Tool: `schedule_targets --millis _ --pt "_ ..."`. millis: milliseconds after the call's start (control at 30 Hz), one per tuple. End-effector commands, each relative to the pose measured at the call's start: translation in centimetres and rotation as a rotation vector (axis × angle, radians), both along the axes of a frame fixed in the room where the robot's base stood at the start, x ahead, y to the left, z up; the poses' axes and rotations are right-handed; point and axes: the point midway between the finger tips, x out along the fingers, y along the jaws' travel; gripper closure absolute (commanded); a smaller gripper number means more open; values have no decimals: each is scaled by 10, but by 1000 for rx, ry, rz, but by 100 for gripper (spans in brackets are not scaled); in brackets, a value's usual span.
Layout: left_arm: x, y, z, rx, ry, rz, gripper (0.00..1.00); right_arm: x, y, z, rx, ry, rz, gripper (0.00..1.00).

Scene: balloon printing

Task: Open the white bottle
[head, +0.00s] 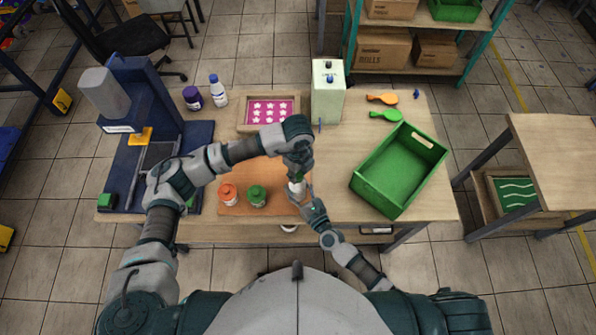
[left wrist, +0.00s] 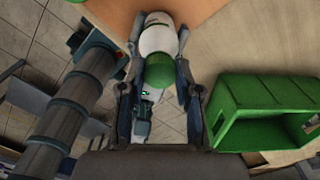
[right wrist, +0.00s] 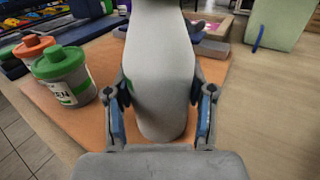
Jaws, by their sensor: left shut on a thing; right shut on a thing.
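The white bottle (head: 295,188) is over the right edge of the orange mat on the table. In the right wrist view its pale body (right wrist: 160,70) fills the space between the fingers of my right gripper (head: 307,199), which is shut on it. My left gripper (head: 297,176) comes down from above and is shut on the green cap (left wrist: 160,72) at the bottle's top. The white body (left wrist: 157,36) shows behind the cap in the left wrist view. I cannot tell whether cap and bottle are apart. The bottle's base is hidden in the head view.
An orange-lidded jar (head: 228,193) and a green-lidded jar (head: 257,196) stand left of the bottle on the orange mat (head: 232,210). A green crate (head: 412,196) is at right. A framed pink star sheet (head: 270,110) and a white dispenser (head: 327,100) stand behind.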

Motion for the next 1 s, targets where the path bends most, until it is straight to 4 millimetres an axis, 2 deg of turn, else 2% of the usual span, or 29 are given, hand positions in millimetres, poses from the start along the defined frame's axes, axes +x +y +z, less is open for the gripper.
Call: schedule_targets --millis 567,1000 --pt "-1 -1 4 -3 -4 0 100 -1 1 -1 -2 1 2 100" --pt "-1 -1 19 -1 -3 -1 100 -1 0 -1 -2 3 1 100"
